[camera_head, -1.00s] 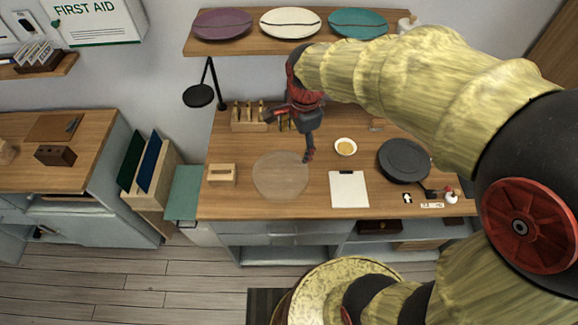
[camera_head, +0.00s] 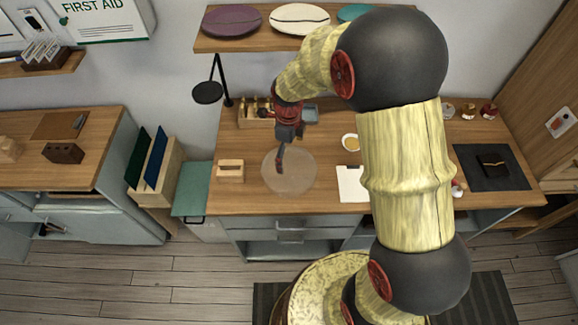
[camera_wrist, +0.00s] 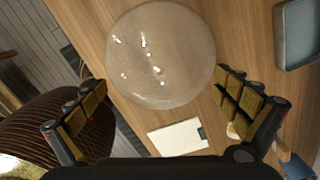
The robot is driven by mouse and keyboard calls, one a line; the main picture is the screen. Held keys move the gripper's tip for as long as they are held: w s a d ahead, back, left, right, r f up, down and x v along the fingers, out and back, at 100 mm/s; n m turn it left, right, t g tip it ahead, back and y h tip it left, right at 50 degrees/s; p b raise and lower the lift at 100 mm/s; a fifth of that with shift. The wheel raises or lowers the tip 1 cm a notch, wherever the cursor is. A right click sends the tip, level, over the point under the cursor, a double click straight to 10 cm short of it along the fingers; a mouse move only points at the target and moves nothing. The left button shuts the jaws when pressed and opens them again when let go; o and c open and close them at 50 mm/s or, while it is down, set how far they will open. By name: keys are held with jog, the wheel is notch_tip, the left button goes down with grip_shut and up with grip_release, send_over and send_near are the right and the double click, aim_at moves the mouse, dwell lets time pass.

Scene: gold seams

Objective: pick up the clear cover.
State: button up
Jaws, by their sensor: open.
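The clear cover (camera_head: 299,178) is a round see-through dome on the wooden worktop, left of the white clipboard. In the wrist view the clear cover (camera_wrist: 160,45) fills the upper middle, with small bright glints on it. My gripper (camera_head: 280,164) is above the cover in the head view, over its left part. In the wrist view my gripper (camera_wrist: 161,84) is open, its two padded fingers wide apart and empty. The cover lies ahead, between and beyond the fingertips. I cannot tell whether they touch it.
A white clipboard (camera_head: 351,185) and a small bowl (camera_head: 350,143) are right of the cover. A wooden block (camera_head: 230,172) is left, a wooden rack (camera_head: 254,113) behind. A black lamp (camera_head: 208,93) stands back left. A dark mat (camera_head: 489,176) lies far right. My arm hides the worktop's right middle.

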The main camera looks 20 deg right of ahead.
aim_at(289, 158)
notch_tip(289, 158, down, 4)
jog(key=shift+d+r, duration=0.1)
jog(key=shift+r, duration=0.1)
jog(key=c, duration=0.3)
